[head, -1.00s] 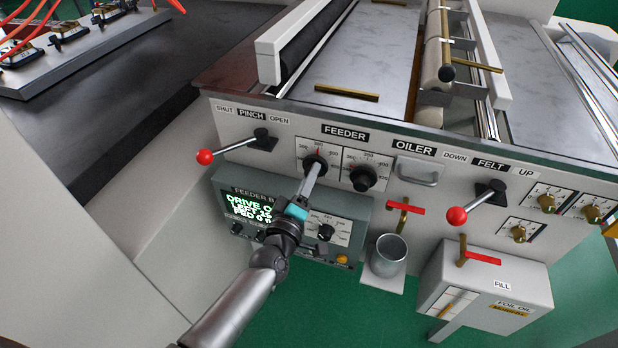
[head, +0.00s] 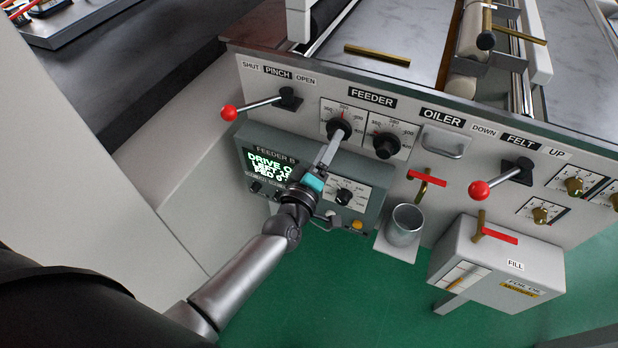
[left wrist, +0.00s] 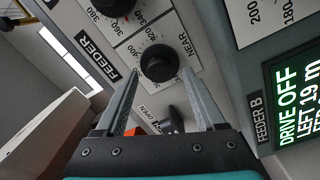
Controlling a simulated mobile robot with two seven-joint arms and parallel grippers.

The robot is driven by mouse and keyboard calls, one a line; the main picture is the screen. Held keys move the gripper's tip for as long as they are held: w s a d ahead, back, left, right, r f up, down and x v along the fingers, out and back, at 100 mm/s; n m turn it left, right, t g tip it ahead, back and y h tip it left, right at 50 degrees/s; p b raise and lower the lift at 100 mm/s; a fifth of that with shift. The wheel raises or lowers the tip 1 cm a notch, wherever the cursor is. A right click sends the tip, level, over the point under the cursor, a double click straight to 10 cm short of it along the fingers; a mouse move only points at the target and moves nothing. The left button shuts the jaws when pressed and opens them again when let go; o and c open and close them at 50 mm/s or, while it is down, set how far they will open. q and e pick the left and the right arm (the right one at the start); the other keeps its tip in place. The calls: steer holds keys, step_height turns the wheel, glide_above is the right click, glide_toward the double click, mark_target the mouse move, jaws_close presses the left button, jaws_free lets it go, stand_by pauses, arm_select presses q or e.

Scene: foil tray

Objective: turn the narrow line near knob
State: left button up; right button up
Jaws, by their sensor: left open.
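The NEAR knob (head: 341,124) is a round black knob on a white numbered dial, the left one of two under the FEEDER label on the light grey panel. In the left wrist view the knob (left wrist: 159,62) shows beside its NEAR label. My left gripper (head: 336,140) reaches up to it from below left. In the left wrist view its two fingers (left wrist: 162,76) are open, with tips apart on either side of the knob's near edge. Whether they touch it I cannot tell. My right gripper is not in view.
A second FEEDER knob (head: 386,145) sits close on the right. The PINCH lever (head: 258,106) with a red ball is to the left. Below are the FEEDER B box (head: 262,150) with its lit screen and a metal cup (head: 405,226). An oil box (head: 495,262) stands lower right.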

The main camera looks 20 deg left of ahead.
arm_select(q)
steer(key=s, duration=1.3)
steer(key=shift+a+f, duration=0.2)
steer(key=shift+a, duration=0.05)
steer(key=shift+s, duration=0.1)
steer(key=s+f+m+g+b, duration=0.1)
steer(key=s+f+m+g, duration=0.25)
steer(key=f, duration=0.65)
steer(key=s+f+m+g, duration=0.3)
steer(key=s+f, duration=0.1)
steer(key=f, duration=0.5)
steer(key=s+f+m+g+b, duration=0.1)
steer(key=s+f+m+g, duration=0.2)
steer(key=f, duration=0.7)
steer(key=s+a+f+m+g, duration=0.1)
steer(key=s+f+g, duration=0.3)
steer(key=s, duration=0.6)
steer(key=s+a+f+m+g+y, duration=0.1)
steer(key=s+f+m+g, duration=0.3)
steer(key=s+f, duration=0.5)
steer(key=shift+s+a+b, duration=0.3)
steer(key=shift+s+a, duration=0.5)
steer(key=shift+s, duration=0.2)
